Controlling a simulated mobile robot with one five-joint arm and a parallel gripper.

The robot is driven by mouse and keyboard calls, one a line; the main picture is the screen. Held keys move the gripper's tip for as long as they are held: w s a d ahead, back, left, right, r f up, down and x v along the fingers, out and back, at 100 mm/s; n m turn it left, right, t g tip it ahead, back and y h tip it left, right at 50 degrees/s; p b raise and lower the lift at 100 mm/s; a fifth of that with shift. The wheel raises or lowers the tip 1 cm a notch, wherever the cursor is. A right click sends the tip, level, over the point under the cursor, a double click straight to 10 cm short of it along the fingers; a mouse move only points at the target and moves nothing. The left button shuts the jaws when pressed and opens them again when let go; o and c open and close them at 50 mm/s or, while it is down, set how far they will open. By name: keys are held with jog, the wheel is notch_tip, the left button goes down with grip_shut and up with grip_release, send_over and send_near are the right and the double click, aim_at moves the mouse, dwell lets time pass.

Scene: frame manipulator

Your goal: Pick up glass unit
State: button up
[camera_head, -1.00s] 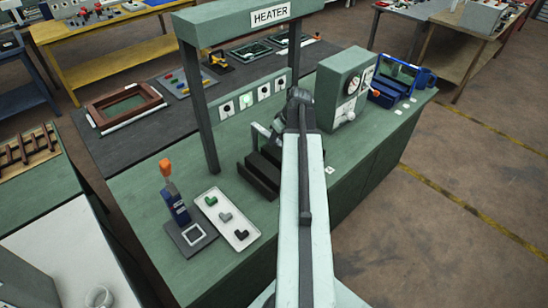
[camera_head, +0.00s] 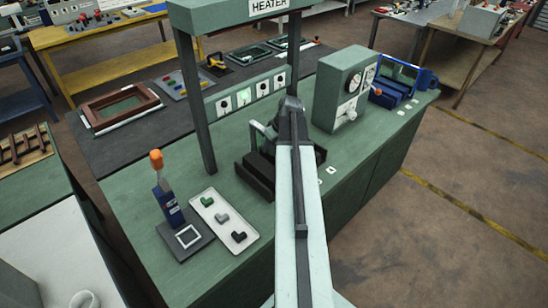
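A pale, thin-edged upright piece (camera_head: 261,133), perhaps the glass unit, stands at the black stepped holder (camera_head: 256,178) on the green bench, under the heater frame. I cannot tell for sure that it is the glass unit. My pale arm reaches over the bench from the bottom of the view, and its far end is close to this piece. My gripper is largely hidden behind the arm, so its fingers and any contact with the piece cannot be made out.
The green heater frame (camera_head: 198,105) rises left of my arm. A gauge box (camera_head: 340,90) and a blue device (camera_head: 395,82) stand to the right. Open floor (camera_head: 460,225) is at right.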

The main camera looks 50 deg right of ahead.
grip_shut()
dwell(1.2)
